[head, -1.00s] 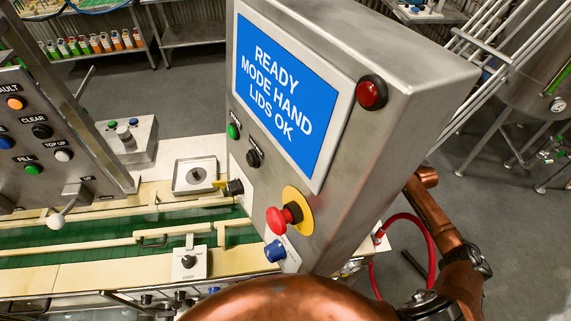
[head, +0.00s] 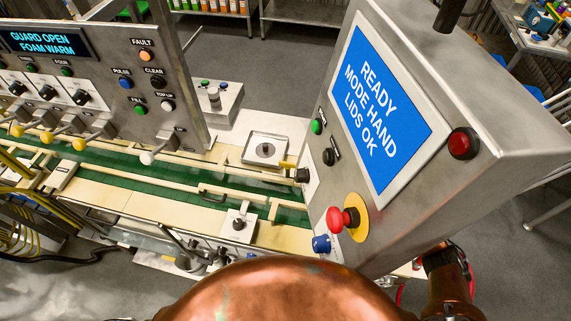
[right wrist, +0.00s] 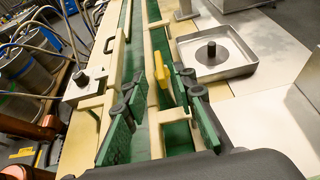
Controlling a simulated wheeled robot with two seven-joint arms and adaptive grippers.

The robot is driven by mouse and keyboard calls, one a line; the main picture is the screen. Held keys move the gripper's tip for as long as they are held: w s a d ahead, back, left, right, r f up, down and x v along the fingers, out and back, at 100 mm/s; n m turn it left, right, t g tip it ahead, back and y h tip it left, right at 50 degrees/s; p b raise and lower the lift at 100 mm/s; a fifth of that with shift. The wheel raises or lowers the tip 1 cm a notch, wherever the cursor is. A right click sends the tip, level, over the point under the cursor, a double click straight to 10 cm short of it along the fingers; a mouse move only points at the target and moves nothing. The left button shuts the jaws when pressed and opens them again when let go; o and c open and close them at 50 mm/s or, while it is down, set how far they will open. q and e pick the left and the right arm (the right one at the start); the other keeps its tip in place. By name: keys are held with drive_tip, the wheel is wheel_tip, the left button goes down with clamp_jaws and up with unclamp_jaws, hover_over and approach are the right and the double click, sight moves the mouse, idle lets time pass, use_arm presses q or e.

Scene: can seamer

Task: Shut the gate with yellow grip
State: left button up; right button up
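The yellow grip (head: 288,164) shows in the head view just left of the screen cabinet, over the far side of the green conveyor. In the right wrist view the yellow grip (right wrist: 161,72) stands upright by the cream rail, ahead of and between my fingers. How far the gate stands open I cannot tell. My right gripper (right wrist: 160,125) is open, its green finger pads spread on both sides of the lane, with nothing visibly between them. In the head view the cabinet hides my right gripper; only part of the copper arm shows at lower right. My left gripper is not in view.
The screen cabinet (head: 440,150) with a red stop button (head: 337,219) stands at the right. A square tray (right wrist: 212,58) with a dark knob lies beside the conveyor (head: 130,175). A small knobbed box (head: 237,226) is on the near side. A lever panel (head: 90,80) stands left.

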sight(288, 163)
drive_tip(key=p+x, duration=0.1)
drive_tip(key=x, duration=0.6)
drive_tip(key=shift+a+f, duration=0.2)
drive_tip(key=shift+a, duration=0.15)
clamp_jaws()
idle(0.4)
